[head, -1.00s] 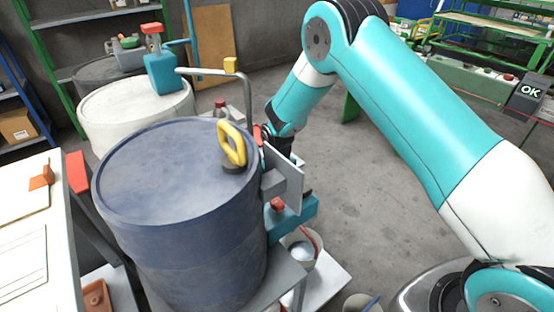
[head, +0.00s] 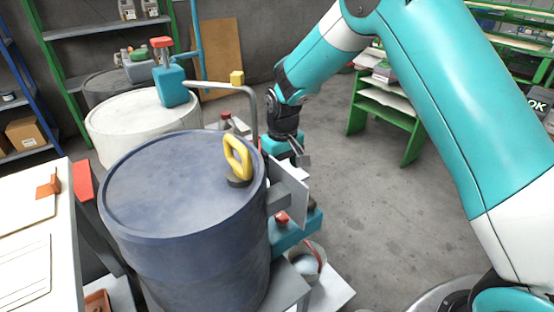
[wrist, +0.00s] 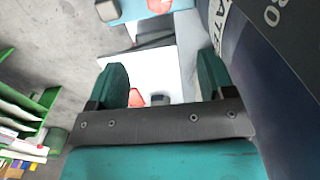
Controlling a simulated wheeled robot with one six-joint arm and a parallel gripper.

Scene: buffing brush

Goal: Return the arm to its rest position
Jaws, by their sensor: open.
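My gripper (head: 301,158) is open and empty, just past the right side of the blue drum (head: 178,185), above a grey upright plate. In the wrist view its two teal fingers (wrist: 162,78) stand apart with nothing between them. My arm reaches from the lower right, up, and down to the gripper. A yellow-handled brush (head: 237,158) with a dark round base stands on the drum lid near its right edge, apart from my gripper.
A grey plate (head: 290,192) and a teal device (head: 294,230) stand at the drum's right side, near my gripper. A white drum (head: 140,122) with a teal pump bottle (head: 171,84) is behind. A green shelf (head: 392,108) stands back right. Floor between is clear.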

